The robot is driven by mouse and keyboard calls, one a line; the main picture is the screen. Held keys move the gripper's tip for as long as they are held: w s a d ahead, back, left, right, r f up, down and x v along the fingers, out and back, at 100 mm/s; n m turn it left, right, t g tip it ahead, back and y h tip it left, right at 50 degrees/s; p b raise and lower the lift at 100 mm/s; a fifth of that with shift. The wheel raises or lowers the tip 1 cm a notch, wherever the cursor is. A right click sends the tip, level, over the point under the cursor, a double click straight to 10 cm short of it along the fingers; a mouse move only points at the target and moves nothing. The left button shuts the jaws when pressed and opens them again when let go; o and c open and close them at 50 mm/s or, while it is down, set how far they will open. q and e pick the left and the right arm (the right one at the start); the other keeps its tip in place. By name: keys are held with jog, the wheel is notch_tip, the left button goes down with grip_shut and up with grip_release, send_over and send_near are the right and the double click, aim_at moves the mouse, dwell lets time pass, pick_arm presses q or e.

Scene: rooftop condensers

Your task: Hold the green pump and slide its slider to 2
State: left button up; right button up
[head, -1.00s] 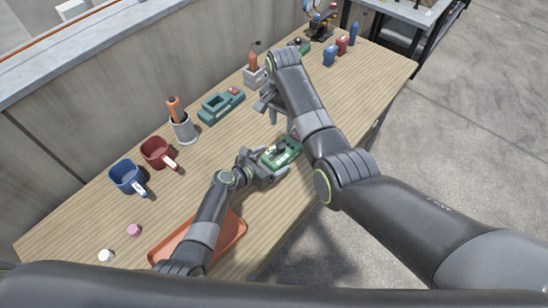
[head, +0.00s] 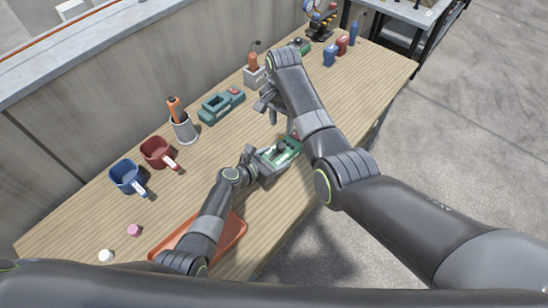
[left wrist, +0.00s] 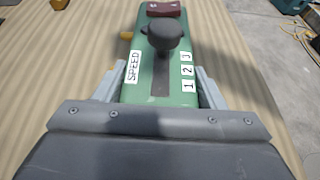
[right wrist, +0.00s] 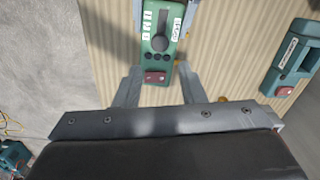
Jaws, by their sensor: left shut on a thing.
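The green pump (head: 284,152) is above the wooden table's near middle, held by my left gripper (head: 268,165). In the left wrist view the pump (left wrist: 176,95) lies between the jaws, which are shut on its sides. Its black slider knob (left wrist: 163,36) stands near the 3 end of the slot, beside the marks 1, 2, 3; a SPEED label is opposite. A dark red block is at the pump's far end. My right gripper (head: 268,108) is open and empty; in the right wrist view the pump (right wrist: 158,58) shows between and beyond its fingers.
A teal device (head: 221,105) lies behind the pump. A blue mug (head: 127,177), red mug (head: 156,152) and grey cup (head: 184,130) with an orange-handled tool stand left. An orange tray (head: 232,236) lies near the front edge. Bottles (head: 342,45) stand at the far end.

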pick_arm(q)
jog(key=c, duration=0.4)
pick_arm(e)
jog(key=shift+o, duration=0.6)
pick_arm(q)
jog(key=shift+o, duration=0.2)
pick_arm(e)
jog(key=shift+o, duration=0.7)
jog(key=shift+f, duration=0.15)
jog(key=f+m+y, duration=0.1)
jog(key=d+f+m+y, duration=0.1)
jog(key=f, duration=0.1)
jog(key=f+m+y, duration=0.1)
jog(key=shift+s+d+f+m+y, duration=0.3)
jog(key=shift+s+d+m+y, duration=0.1)
notch_tip(320, 180, down, 2)
jog(key=s+d+m+t+y, duration=0.1)
jog(key=d+m+y, duration=0.2)
jog(key=m+y, duration=0.1)
jog(key=m+t+y, duration=0.4)
jog(key=m+t, duration=0.1)
jog(key=m, duration=0.5)
send_near(283, 146)
jog(key=x, duration=0.8)
jog(key=shift+a+f, duration=0.1)
jog(key=shift+a, duration=0.05)
